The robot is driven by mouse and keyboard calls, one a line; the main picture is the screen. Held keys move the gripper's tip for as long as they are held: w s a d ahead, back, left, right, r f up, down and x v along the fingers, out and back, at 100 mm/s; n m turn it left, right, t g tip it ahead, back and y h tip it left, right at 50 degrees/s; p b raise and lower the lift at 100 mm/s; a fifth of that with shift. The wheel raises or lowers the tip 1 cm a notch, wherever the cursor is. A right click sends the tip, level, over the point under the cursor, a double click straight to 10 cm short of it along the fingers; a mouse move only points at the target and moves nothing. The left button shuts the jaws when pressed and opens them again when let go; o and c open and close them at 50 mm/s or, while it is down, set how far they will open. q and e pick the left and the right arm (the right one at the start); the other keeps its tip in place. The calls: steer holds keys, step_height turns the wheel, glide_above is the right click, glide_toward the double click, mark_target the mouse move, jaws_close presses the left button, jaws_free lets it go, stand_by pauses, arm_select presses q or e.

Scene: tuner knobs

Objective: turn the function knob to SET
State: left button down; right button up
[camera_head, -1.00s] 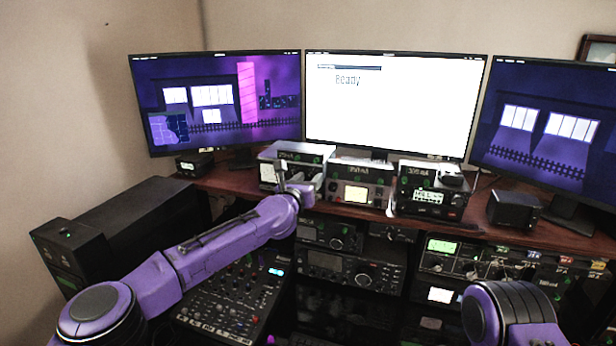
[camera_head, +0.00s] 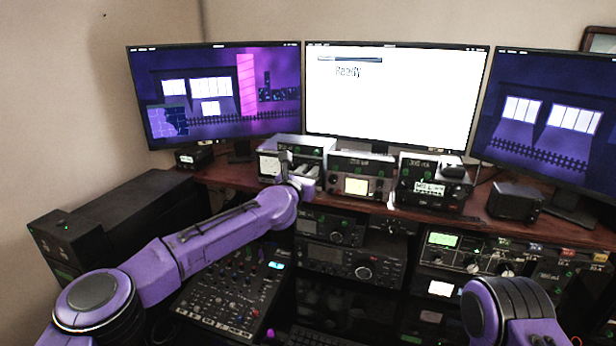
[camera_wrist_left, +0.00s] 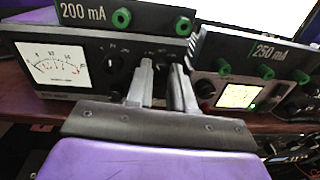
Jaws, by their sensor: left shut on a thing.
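The grey meter unit (camera_wrist_left: 85,68) with a white analog dial stands at the left in the left wrist view, a 200 mA sign above it. It also shows in the head view (camera_head: 270,166), partly behind my left gripper (camera_head: 298,168). In the left wrist view the two grey fingers of my left gripper (camera_wrist_left: 162,72) reach the right part of the unit's front panel. They are shut on a knob there, mostly hidden between them. The panel lettering is too small to read, so I cannot tell where the knob points. My right gripper is out of view.
A second unit with a lit yellow display (camera_wrist_left: 236,96) under a 250 mA sign stands close on the right. A black radio (camera_head: 430,188) stands farther right. Monitors (camera_head: 395,100) stand behind. A mixer (camera_head: 235,300) lies below.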

arm_select(q)
steer(key=shift+r+m+b, duration=0.1)
steer(key=shift+m+b, duration=0.7)
steer(key=shift+m, duration=2.1)
steer(key=c, duration=1)
jaws_free()
